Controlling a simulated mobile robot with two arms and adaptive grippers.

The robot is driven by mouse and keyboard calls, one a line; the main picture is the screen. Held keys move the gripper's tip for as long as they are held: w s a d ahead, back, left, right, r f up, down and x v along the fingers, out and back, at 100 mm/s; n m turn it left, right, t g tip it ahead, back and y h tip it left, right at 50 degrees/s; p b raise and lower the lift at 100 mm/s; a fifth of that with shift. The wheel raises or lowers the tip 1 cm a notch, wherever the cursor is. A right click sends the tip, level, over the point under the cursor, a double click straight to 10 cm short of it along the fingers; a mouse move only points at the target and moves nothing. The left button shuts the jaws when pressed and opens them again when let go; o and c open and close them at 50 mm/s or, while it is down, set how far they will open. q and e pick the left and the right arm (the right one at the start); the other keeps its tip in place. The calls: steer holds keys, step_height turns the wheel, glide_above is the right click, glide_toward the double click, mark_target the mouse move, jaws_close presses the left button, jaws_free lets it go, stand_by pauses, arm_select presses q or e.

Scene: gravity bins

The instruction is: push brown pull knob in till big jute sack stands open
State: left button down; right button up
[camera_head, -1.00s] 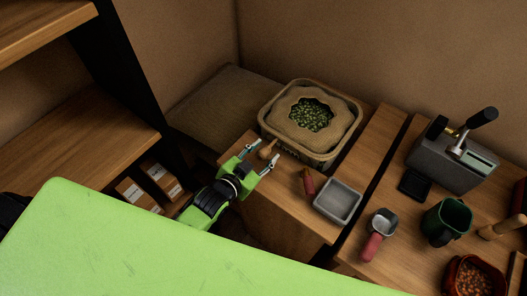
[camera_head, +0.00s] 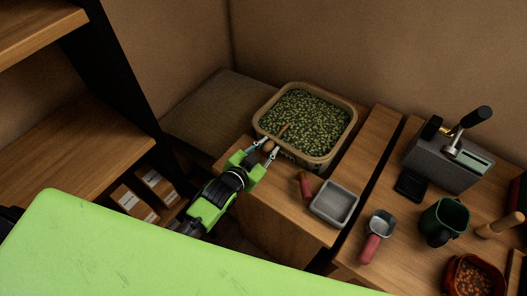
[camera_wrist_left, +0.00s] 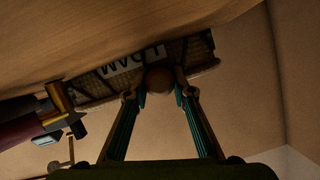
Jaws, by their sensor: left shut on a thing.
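The big jute sack's bin (camera_head: 351,125) stands on the wooden counter against the back corner. Its top is wide open, and green beans (camera_head: 318,112) show across nearly the whole mouth. The brown pull knob (camera_head: 268,146) is at the bin's front left side. A thin brown rod (camera_head: 284,130) shows over the beans behind it. My left gripper (camera_head: 265,148) is shut on the knob, one finger on each side. In the left wrist view the round knob (camera_wrist_left: 159,80) sits between the fingertips, in front of a lettered label (camera_wrist_left: 130,62). My right gripper is not in view.
A portafilter (camera_head: 379,226), dark green mug (camera_head: 444,222) and grey machine (camera_head: 447,160) stand farther right. Shelves (camera_head: 75,150) rise at left; a green panel (camera_head: 150,245) fills the front.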

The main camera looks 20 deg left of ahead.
arm_select(q)
steer(key=shift+s, duration=0.1)
steer(key=c, duration=1.7)
jaws_free()
steer(key=v, duration=1.2)
steer(key=shift+a+f, duration=0.1)
